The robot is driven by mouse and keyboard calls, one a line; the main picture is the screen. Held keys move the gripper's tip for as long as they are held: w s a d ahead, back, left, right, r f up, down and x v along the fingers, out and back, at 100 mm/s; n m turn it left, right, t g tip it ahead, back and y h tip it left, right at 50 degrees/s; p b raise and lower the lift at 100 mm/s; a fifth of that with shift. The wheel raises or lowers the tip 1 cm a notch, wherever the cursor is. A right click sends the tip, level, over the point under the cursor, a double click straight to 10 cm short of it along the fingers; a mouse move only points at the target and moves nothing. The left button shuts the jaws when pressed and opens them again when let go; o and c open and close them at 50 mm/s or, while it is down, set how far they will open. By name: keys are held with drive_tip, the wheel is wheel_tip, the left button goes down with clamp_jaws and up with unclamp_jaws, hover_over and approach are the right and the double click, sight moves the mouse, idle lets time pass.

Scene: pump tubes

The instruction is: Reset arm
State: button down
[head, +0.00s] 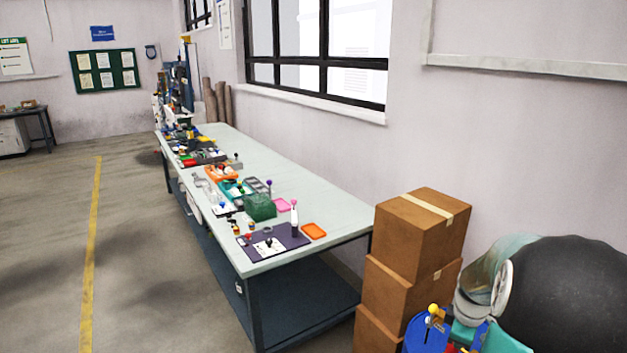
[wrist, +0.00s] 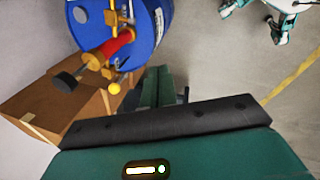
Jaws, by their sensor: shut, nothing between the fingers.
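My gripper (wrist: 160,78) shows in the wrist view beyond its dark bar and green housing. Its two green fingers are together in the middle, with nothing seen between them. It points toward the floor near the cardboard boxes and the blue barrel. I cannot make out the gripper in the head view.
In the head view, cardboard boxes (head: 420,228) are stacked beside a long workbench (head: 318,190) carrying many small items. A blue barrel (wrist: 152,17) with a red-and-gold fixture (wrist: 108,48) is close in the wrist view. Open floor (head: 125,250) lies left of the bench.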

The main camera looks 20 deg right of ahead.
drive_tip(key=w+a+r+m+t, duration=0.1)
drive_tip(key=w+a+r, duration=0.1)
drive_tip(key=a+r, duration=0.6)
drive_tip(key=w+a+r+m+t, duration=0.15)
drive_tip(key=a+r, duration=0.25)
drive_tip(key=a, duration=0.8)
drive_tip(key=s+a+r+m+y, duration=0.1)
drive_tip(key=s+a, duration=0.3)
drive_tip(key=a, duration=0.5)
drive_tip(key=s+a+r+m+t+y, duration=0.1)
drive_tip(key=s+a+r+m, duration=0.2)
drive_tip(key=a, duration=0.6)
drive_tip(key=shift+s+a+r, duration=0.15)
drive_tip(key=shift+s+r, duration=0.45)
drive_tip(key=shift+s, duration=0.25)
drive_tip(key=shift+t, duration=0.25)
